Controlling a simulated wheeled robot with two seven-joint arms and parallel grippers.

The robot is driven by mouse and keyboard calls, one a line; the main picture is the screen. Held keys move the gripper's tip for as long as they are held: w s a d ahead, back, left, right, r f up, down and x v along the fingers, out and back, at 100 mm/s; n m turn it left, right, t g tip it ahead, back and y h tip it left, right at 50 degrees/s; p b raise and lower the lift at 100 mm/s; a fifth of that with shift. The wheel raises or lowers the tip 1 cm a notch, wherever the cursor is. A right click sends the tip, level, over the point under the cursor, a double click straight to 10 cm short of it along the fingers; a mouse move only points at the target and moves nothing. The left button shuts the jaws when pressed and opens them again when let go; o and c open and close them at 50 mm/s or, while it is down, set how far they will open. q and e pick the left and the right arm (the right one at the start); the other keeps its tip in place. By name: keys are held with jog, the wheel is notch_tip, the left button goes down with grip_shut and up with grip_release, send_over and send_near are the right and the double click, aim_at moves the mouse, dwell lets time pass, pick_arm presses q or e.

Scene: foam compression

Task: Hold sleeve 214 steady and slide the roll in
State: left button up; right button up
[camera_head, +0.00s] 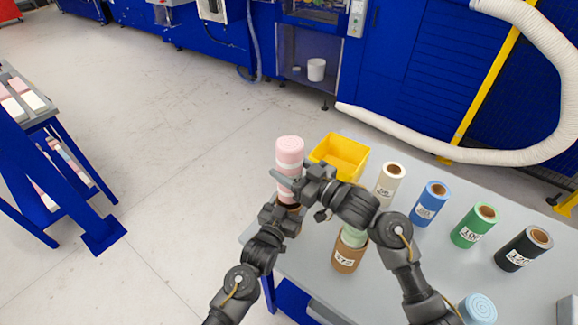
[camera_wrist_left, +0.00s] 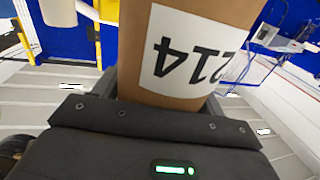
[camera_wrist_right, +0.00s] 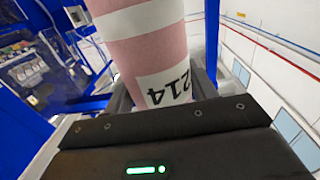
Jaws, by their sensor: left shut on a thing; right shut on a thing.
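The pink roll (camera_head: 289,152) stands upright with a white band round it, at the left end of the table. My right gripper (camera_head: 290,183) is shut on its lower part. The right wrist view shows the roll (camera_wrist_right: 143,35) with a white label reading 214. My left gripper (camera_head: 287,206) is below, shut on the brown cardboard sleeve 214, whose label faces the left wrist view (camera_wrist_left: 190,50). In the head view the grippers hide most of the sleeve. The roll is above the sleeve, roughly in line; whether its lower end is inside the sleeve is hidden.
A yellow bin (camera_head: 343,158) stands behind on the grey table (camera_head: 425,262). A brown sleeve (camera_head: 347,258) with a green roll in it is under my right arm. A light-blue roll (camera_head: 478,309) is at the front.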

jog(key=shift+f, duration=0.35)
dwell(0.3)
jog(key=shift+f, duration=0.95)
jog(key=shift+s+a+f, duration=0.1)
jog(key=shift+s+f, duration=0.15)
jog(key=shift+f, duration=0.3)
jog(key=shift+s+f, duration=0.25)
jog(key=shift+f, duration=0.25)
pick_arm(q)
jog(key=shift+s+r, duration=0.15)
jog(key=shift+s, duration=0.2)
pick_arm(e)
jog(key=shift+f, duration=0.3)
pick_arm(q)
jog(key=shift+w, duration=0.1)
pick_arm(e)
jog(key=shift+w+r, duration=0.1)
pick_arm(q)
jog(key=shift+w+f, duration=0.15)
jog(key=shift+f, duration=0.05)
pick_arm(e)
jog(key=shift+w+r, duration=0.2)
jog(key=shift+r, duration=0.2)
pick_arm(q)
jog(key=shift+w, duration=0.15)
pick_arm(e)
jog(key=shift+w+r, duration=0.2)
jog(key=shift+r, duration=2.55)
